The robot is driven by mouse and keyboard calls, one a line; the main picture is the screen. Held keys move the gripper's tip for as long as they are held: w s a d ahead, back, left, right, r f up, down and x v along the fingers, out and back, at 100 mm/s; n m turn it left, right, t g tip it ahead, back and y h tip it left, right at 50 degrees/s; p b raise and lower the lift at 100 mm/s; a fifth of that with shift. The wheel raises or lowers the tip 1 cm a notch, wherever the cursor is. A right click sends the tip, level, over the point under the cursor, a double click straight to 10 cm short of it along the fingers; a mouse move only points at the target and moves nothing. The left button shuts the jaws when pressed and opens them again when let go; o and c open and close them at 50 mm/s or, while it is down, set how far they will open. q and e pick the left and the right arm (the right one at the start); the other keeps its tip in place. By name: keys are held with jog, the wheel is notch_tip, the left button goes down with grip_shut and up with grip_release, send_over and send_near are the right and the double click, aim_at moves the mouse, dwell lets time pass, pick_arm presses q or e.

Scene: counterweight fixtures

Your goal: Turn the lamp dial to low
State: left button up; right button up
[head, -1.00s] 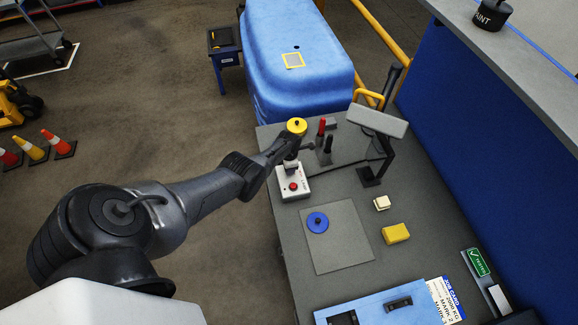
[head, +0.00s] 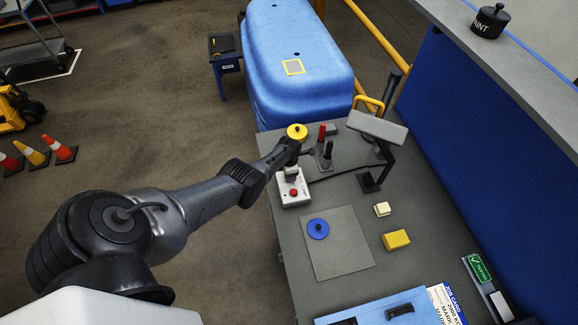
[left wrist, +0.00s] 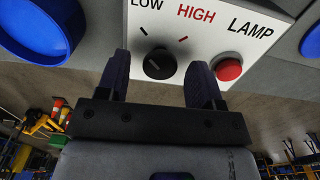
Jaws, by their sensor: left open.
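The lamp control box (head: 291,189) is a small white box with a red button, standing near the left edge of the grey bench. In the left wrist view, its white face (left wrist: 215,52) carries the words LOW, HIGH and LAMP. The round black dial (left wrist: 159,66) sits below two tick marks, a dark one near LOW and a red one near HIGH. I cannot tell for sure which mark it points to. My left gripper (left wrist: 160,74) is open, one finger on each side of the dial, with visible gaps. In the head view, my left gripper (head: 290,162) covers the box's far part.
The red button (left wrist: 229,69) is close beside my right-hand finger in the wrist view. Behind the box are a yellow knob (head: 297,132) and red-handled tools (head: 322,133). The lamp (head: 377,127) stands to the right. A blue disc (head: 318,229) lies on a grey mat (head: 345,253).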

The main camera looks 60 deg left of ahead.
pick_arm(q)
notch_tip(320, 180, up, 6)
jog(key=p, duration=0.4)
jog(key=shift+r, duration=0.1)
notch_tip(320, 180, up, 2)
jog(key=shift+r+p, duration=0.1)
jog(key=shift+p, duration=0.2)
jog(key=shift+r, duration=2.6)
